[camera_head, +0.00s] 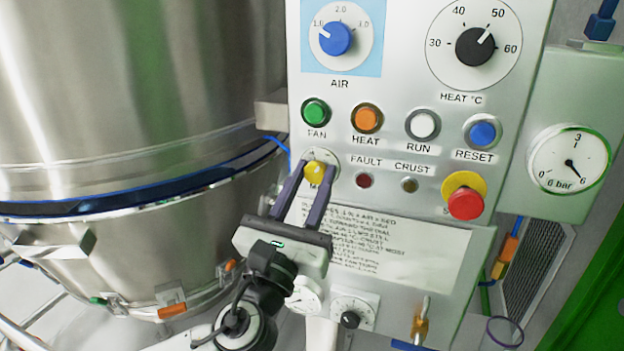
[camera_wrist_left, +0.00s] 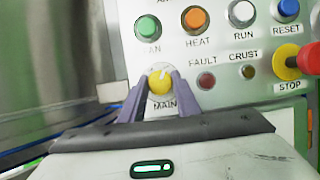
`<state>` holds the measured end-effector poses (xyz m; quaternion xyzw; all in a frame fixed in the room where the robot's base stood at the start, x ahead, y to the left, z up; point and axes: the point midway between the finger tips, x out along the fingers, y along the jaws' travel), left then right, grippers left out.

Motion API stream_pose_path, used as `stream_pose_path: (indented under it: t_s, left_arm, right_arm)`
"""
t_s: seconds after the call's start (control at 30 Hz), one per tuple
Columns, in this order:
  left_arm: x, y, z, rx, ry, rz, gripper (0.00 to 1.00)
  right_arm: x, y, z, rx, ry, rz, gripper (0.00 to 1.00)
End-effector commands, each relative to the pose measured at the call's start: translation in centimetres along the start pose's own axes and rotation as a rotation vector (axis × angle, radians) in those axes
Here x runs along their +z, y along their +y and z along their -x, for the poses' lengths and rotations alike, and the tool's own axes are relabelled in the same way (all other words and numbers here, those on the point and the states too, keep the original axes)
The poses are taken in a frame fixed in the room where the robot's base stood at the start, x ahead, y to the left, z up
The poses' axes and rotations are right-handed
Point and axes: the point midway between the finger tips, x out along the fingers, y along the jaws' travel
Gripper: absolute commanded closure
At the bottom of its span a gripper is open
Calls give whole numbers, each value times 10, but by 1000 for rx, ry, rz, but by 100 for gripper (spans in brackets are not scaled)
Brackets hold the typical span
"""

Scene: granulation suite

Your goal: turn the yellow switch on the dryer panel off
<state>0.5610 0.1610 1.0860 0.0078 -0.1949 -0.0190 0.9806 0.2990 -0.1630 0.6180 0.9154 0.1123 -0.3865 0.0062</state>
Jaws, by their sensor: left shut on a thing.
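The yellow switch (camera_head: 315,171) sits on the dryer panel (camera_head: 390,90), below the FAN button. It also shows in the left wrist view (camera_wrist_left: 160,82), above the label MAIN, with a white pointer mark tilted up to the right. My left gripper (camera_head: 316,176) reaches up to it from below. Its two purple fingers are shut on the switch, one on each side, as the left wrist view (camera_wrist_left: 160,86) shows too. The fingers cover part of the switch's round plate. My right gripper is not in view.
Close by are the green FAN button (camera_head: 316,112), the orange HEAT button (camera_head: 367,118) and the FAULT lamp (camera_head: 364,181). A red stop button (camera_head: 465,203) juts out to the right. A large steel vessel (camera_head: 130,90) stands left of the panel. Small dials sit below.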

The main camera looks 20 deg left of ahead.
Motion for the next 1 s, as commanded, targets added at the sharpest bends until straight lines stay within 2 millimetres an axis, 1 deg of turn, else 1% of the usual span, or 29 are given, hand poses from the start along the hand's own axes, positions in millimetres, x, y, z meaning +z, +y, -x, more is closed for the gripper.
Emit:
stream_pose_path:
  t_s: [0.27, 0.8, 1.0]
  left_arm:
    - [-1, -1, 0, 62, 1, 148, 93]
    - [2, -4, -1, 254, 1, 611, 93]
    - [3, -4, -1, 315, 1, 757, 93]
  right_arm:
    - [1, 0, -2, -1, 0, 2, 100]
    - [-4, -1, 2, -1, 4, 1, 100]
    - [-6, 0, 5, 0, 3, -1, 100]
